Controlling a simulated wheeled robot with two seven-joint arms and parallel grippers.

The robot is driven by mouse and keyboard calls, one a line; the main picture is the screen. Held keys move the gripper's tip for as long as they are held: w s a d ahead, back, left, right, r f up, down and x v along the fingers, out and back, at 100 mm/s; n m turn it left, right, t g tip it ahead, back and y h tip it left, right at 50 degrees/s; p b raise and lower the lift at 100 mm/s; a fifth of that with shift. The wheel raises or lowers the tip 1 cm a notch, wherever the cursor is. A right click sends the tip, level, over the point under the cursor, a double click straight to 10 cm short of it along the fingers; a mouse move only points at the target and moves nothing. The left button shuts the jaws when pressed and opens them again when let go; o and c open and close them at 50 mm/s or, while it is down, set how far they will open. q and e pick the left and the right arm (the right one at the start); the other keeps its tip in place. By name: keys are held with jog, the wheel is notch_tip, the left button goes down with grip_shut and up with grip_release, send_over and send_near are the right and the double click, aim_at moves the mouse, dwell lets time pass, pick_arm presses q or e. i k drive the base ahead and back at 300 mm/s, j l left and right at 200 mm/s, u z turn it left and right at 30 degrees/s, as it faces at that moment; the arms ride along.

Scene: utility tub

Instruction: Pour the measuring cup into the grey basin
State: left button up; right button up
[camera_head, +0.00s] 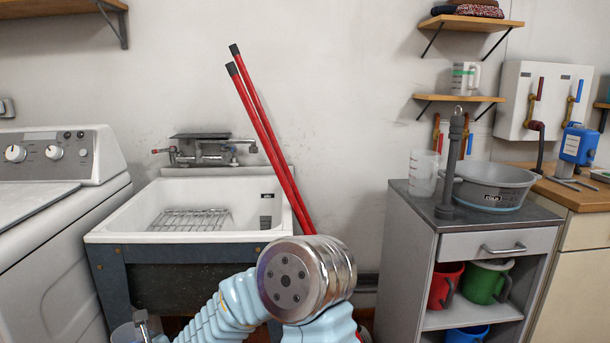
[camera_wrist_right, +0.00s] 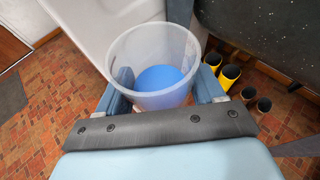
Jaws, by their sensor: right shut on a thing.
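My right gripper (camera_wrist_right: 164,88) is shut on a translucent measuring cup (camera_wrist_right: 150,48). The cup has blue liquid at its bottom. I look down into its open rim between the two fingers. The grey basin (camera_head: 495,183) stands on the grey cabinet top at the right, well away from this cup. The basin's inside shows only partly. My left gripper is in neither view.
A clear jug (camera_head: 423,173) and a dark upright post (camera_head: 450,170) stand beside the basin. A white utility tub (camera_head: 120,223) holds a wire rack. Red poles (camera_head: 270,135) lean on the wall. Yellow tube-like things (camera_wrist_right: 229,76) stand on the tiled floor near the gripper.

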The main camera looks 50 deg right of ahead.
aim_at(482, 186)
jog(key=l+z, duration=0.15)
jog(key=z, duration=0.2)
jog(key=k+l+z, duration=0.1)
jog(key=z, duration=0.25)
jog(key=l+z, duration=0.65)
jog(key=l, duration=0.55)
jog(key=l+z, duration=0.35)
jog(key=l, duration=0.5)
